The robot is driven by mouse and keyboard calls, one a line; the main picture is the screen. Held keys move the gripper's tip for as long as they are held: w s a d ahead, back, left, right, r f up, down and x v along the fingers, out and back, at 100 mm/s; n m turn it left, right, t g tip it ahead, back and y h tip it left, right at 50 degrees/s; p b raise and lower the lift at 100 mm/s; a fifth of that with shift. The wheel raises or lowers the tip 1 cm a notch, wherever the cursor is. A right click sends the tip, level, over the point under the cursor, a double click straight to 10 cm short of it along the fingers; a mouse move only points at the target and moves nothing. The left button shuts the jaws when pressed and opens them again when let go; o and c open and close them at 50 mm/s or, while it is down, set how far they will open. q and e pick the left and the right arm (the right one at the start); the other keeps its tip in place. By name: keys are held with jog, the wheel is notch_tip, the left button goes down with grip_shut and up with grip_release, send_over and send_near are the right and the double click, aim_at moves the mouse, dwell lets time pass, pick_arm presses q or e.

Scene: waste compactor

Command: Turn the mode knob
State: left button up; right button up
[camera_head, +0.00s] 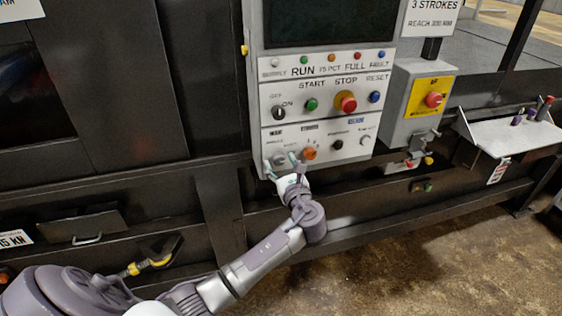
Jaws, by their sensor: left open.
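The grey control panel (318,118) stands upright in the middle of the camera_head view. Its bottom row holds an orange knob (310,153), a black button (337,145) and a pale knob (365,140). The small labels are too blurred to tell which control is the mode knob. My left gripper (287,163) is open in front of the panel's lower left corner, just left of the orange knob. Its fingers cover part of that corner, and I cannot tell whether they touch anything. My right gripper is out of view.
Above the row are a black ON/OFF switch (278,112), a green start button (311,104), a red stop button (346,102) and a blue reset button (376,97). A dark rail (345,228) runs below.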

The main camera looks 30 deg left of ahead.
pick_arm(q)
jog(key=shift+c, duration=0.4)
grip_shut()
jog(key=shift+n, duration=0.3)
jog(key=n+b, duration=0.2)
jog(key=n, duration=0.1)
jog(key=shift+f+b, duration=0.15)
jog(key=shift+b, duration=0.2)
jog(key=n+b, duration=0.3)
jog(key=n, duration=0.2)
jog(key=n+b, duration=0.4)
jog(key=n, duration=0.1)
jog(key=shift+h, duration=0.3)
jog(key=shift+r+n+b, duration=0.2)
jog(key=shift+n+b, duration=1.55)
jog(key=shift+n, duration=0.35)
